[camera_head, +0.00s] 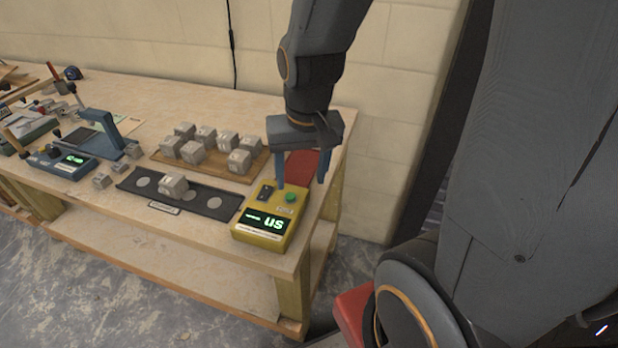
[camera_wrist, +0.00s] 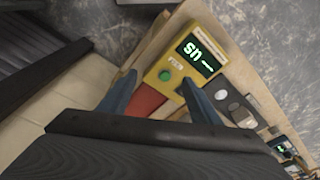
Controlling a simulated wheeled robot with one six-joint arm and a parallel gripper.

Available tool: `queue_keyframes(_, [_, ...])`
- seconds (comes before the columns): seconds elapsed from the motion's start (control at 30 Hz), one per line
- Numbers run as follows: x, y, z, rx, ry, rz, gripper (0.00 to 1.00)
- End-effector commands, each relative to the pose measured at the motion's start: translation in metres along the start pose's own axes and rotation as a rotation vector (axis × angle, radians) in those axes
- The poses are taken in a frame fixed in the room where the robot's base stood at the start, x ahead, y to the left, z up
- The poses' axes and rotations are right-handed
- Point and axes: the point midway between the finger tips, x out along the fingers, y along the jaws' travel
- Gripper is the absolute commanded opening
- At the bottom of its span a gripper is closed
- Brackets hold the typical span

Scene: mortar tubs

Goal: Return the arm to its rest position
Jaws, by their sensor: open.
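My gripper (camera_head: 302,183) hangs at the right end of the wooden bench (camera_head: 105,217), its two blue fingers spread apart with nothing between them. It is just behind and above a yellow box (camera_head: 262,222) with a green button and a lit green display. In the wrist view the open fingers (camera_wrist: 157,95) point toward the yellow box (camera_wrist: 178,62). The left finger in the head view overlaps the box's back edge; I cannot tell whether they touch. My arm reaches down from the top of the head view.
A black strip (camera_head: 213,205) with round pale spots holds a grey cube (camera_head: 173,187). Several grey cubes stand on a wooden board (camera_head: 224,172). A red item (camera_head: 300,166) lies behind the gripper. A blue device (camera_head: 62,161) stands at left. The wall (camera_head: 150,38) is behind.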

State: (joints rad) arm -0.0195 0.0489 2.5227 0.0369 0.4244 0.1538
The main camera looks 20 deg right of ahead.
Motion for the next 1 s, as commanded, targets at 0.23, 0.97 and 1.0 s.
queue_keyframes(0.23, [-0.001,0.013,0.016,-0.165,-0.011,0.018,0.58])
queue_keyframes(0.97, [0.006,0.013,0.017,-0.167,-0.019,0.018,0.58])
queue_keyframes(1.0, [0.006,0.013,0.017,-0.167,-0.019,0.018,0.58])
